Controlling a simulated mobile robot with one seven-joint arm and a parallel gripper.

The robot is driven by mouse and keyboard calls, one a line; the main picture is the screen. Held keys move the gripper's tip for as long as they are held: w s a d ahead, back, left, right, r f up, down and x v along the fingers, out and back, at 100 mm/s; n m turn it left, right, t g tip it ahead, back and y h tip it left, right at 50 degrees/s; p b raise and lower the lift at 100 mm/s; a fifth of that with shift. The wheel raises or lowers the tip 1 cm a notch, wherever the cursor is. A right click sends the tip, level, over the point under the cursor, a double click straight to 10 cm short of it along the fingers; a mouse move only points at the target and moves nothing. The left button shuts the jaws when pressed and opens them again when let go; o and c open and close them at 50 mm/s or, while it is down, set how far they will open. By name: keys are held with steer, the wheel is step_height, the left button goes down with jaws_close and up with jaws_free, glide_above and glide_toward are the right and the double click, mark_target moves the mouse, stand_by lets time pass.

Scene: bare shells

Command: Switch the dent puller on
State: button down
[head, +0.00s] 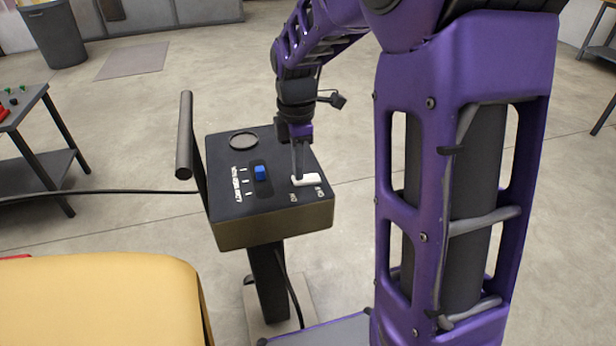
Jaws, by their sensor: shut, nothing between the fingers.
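The dent puller (272,222) is a dark box with a tan front on a black post, with a handle bar (184,135) at its left. Its top panel carries a white rocker switch (308,182) at the right, with small markings in front of it. A blue knob (260,173) sits in a dark slot with printed marks beside it. My gripper (299,174) points down, shut and empty, with its fingertips at the back left part of the white switch. I cannot tell whether they touch it, or which way the switch is tipped.
A round recess (244,139) lies at the panel's back. A black cable (130,191) runs off to the left. A yellow padded surface (95,305) is at the front left, and a dark table (45,165) with small items stands at the left. The floor behind is mostly clear.

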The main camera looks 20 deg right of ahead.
steer(key=shift+f, duration=0.35)
step_height(320, 180, up, 7)
steer(key=p, duration=0.6)
stand_by(0.4)
stand_by(0.3)
